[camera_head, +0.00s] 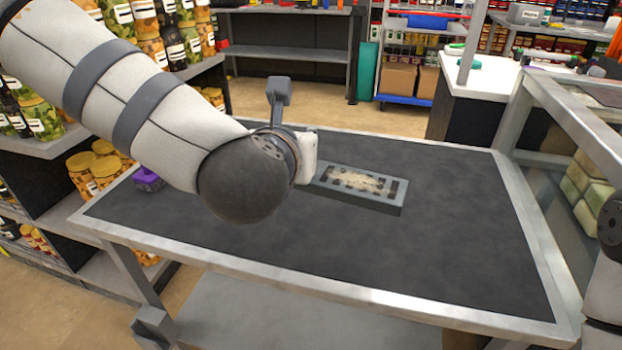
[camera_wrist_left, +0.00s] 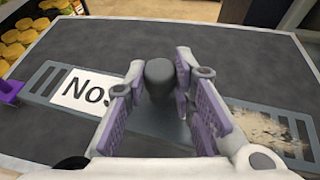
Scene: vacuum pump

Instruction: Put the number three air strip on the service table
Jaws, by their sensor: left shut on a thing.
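The grey slotted air strip lies over the dark top of the service table (camera_head: 450,240). In the head view its right part (camera_head: 395,192) shows, with a beige dirty patch on it. In the left wrist view the strip (camera_wrist_left: 45,75) crosses under my gripper, with a white label (camera_wrist_left: 80,90) reading "No"; its number is hidden by a finger. My left gripper (camera_wrist_left: 161,72) is shut on the strip's dark knob (camera_wrist_left: 159,80). In the head view my forearm hides the fingers. I cannot tell whether the strip touches the table. My right gripper is out of view.
A purple piece (camera_head: 147,179) is at the table's left, at the strip's left end in the left wrist view. The table's front and right are bare. Jar shelves (camera_head: 100,160) stand left, and a metal-framed case (camera_head: 580,125) stands right.

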